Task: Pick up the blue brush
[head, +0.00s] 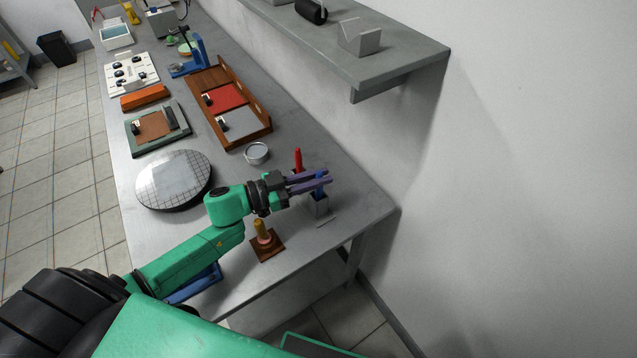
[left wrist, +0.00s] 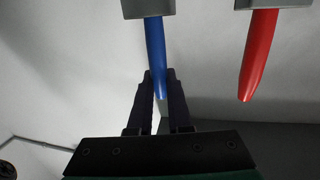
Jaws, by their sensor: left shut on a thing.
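The blue brush (head: 321,178) stands upright in a small grey holder (head: 318,207) near the table's right end. My left gripper (head: 312,182) reaches it from the left, with its fingers on either side of the handle and shut on it. In the left wrist view the blue handle (left wrist: 155,45) runs between the two fingers (left wrist: 159,80), and its other end meets the grey holder (left wrist: 148,8). A red brush (head: 298,160) stands just behind; it also shows in the left wrist view (left wrist: 259,55), apart from the fingers. My right gripper is not in view.
A wooden base with an orange peg (head: 262,231) stands in front of the gripper. A round gridded plate (head: 174,180), a small round dish (head: 256,153) and a wooden tray (head: 262,138) lie to the left. A wall shelf (head: 400,62) overhangs the back.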

